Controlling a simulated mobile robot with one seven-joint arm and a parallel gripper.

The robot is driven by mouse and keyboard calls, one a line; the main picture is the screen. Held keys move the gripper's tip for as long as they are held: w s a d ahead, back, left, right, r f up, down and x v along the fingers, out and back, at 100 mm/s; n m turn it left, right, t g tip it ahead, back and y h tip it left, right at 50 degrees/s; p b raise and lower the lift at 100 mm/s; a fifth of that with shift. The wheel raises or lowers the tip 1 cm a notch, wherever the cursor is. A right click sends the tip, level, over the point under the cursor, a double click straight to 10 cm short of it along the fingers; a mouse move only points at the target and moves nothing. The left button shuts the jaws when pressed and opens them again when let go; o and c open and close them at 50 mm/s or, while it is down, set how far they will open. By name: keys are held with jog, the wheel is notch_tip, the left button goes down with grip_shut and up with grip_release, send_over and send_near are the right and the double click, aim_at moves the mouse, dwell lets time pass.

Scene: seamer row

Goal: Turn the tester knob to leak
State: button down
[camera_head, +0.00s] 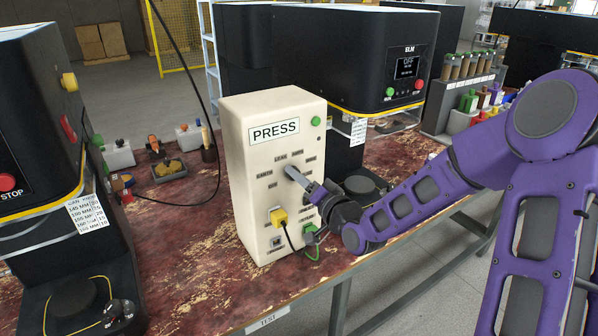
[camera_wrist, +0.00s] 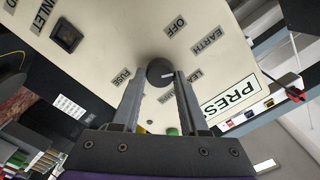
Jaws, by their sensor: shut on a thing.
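The tester is a cream upright box (camera_head: 250,185) with a PRESS sign, standing on the red worn bench. In the wrist view its dark round knob (camera_wrist: 157,68) sits between my finger tips. The white mark on the knob points right, roughly toward the LEAK label (camera_wrist: 194,74). The EARTH label (camera_wrist: 208,38), OFF label (camera_wrist: 174,27) and FUSE label (camera_wrist: 120,77) stand around it. My gripper (camera_wrist: 159,80) is shut on the knob. In the head view my gripper (camera_head: 294,174) reaches the box face from the right and hides the knob.
A yellow plug (camera_head: 278,217) with a black cable and a green plug (camera_head: 309,231) sit low on the tester's face. Black machines (camera_head: 340,50) stand behind it and at the left (camera_head: 35,110). A tray (camera_head: 169,169) lies on the bench at the left.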

jog(key=shift+m+p, duration=1.55)
jog(key=shift+m, duration=2.15)
jog(key=shift+c, duration=2.2)
grip_release()
jog(key=shift+f, duration=0.1)
